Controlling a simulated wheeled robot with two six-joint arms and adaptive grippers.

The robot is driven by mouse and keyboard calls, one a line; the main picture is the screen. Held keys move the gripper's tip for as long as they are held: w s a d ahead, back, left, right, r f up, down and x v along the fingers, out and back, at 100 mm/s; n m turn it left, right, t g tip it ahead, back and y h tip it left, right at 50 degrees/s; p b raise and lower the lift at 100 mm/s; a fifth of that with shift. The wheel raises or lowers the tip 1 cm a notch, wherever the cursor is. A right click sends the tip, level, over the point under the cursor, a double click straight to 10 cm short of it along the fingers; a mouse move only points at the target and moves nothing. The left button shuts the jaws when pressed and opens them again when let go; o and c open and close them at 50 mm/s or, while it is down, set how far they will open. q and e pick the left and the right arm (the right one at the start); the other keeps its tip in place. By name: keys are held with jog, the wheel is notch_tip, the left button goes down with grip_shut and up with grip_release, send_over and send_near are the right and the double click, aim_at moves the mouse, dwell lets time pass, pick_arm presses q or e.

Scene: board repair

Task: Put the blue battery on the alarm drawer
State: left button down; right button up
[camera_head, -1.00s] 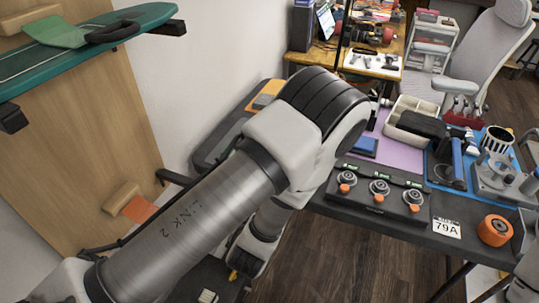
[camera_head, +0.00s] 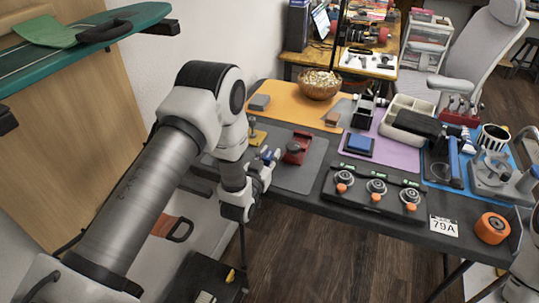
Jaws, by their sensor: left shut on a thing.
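My left gripper (camera_head: 265,163) is at the front left edge of the table, pointing up and to the right in the picture. It is shut on a small blue thing (camera_head: 267,155), which looks like the blue battery and is mostly hidden by the fingers. Just right of it, a red device (camera_head: 297,148) sits on a grey mat (camera_head: 306,175); it may be the alarm, but I cannot make out its drawer. The gripper and the red device appear close but apart. My right gripper is out of view.
A black panel with several round dials (camera_head: 376,190) lies right of the grey mat. Behind it are a blue block on a dark base (camera_head: 359,143) and a cream divided tray (camera_head: 408,120). A wooden bowl (camera_head: 320,88) stands at the back. The grey mat's front part is clear.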

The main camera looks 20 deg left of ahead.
pick_arm(q)
jog(key=shift+s, duration=0.1)
jog(key=c, duration=0.9)
grip_release()
jog(key=shift+f, duration=0.1)
jog(key=shift+c, duration=0.2)
